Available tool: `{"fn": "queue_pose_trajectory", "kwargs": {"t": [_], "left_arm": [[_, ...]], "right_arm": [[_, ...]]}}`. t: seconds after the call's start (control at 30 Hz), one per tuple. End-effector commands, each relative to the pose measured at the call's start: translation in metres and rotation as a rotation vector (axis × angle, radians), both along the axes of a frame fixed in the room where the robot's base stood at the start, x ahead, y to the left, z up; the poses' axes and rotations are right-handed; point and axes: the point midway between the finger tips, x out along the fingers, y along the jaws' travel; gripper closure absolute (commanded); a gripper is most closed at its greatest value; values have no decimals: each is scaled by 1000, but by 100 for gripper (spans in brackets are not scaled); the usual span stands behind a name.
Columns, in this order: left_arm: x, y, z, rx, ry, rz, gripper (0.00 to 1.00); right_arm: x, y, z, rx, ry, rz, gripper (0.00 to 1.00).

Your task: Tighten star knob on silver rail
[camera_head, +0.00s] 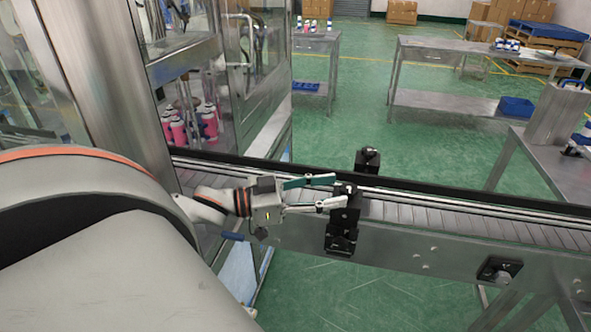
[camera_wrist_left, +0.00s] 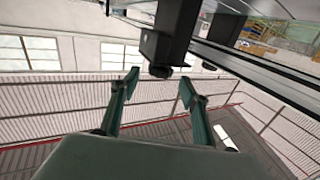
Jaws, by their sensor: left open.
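My left gripper (camera_head: 338,190) is open over the conveyor's near side, with its fingers reaching right to a black bracket (camera_head: 340,228) on the conveyor's near side. A dark knob (camera_head: 343,189) sits on top of that bracket, at the fingertips. In the left wrist view the open gripper (camera_wrist_left: 159,82) has its fingertips either side of the dark knob (camera_wrist_left: 161,71), which hangs from the black bracket (camera_wrist_left: 170,35). I cannot tell whether either finger touches it. The silver rail (camera_head: 408,199) runs along the conveyor. My right gripper is not in view.
The slatted conveyor belt (camera_head: 460,222) runs across the middle. Another black bracket (camera_head: 367,161) stands on its far side. A black box (camera_head: 499,269) is on its front panel. A glass-walled machine (camera_head: 190,70) with pink cans stands left. Steel tables stand behind on open green floor.

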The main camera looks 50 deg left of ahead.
Motion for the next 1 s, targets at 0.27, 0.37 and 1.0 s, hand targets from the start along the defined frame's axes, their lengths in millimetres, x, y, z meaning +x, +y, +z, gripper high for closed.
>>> {"fn": "queue_pose_trajectory", "kwargs": {"t": [0.27,0.37,1.0], "left_arm": [[-25,15,-2,-1,4,0,55],[-33,21,-1,0,4,1,55],[-64,41,1,1,-1,-1,55]], "right_arm": [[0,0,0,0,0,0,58],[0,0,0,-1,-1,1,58],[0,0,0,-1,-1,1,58]]}}
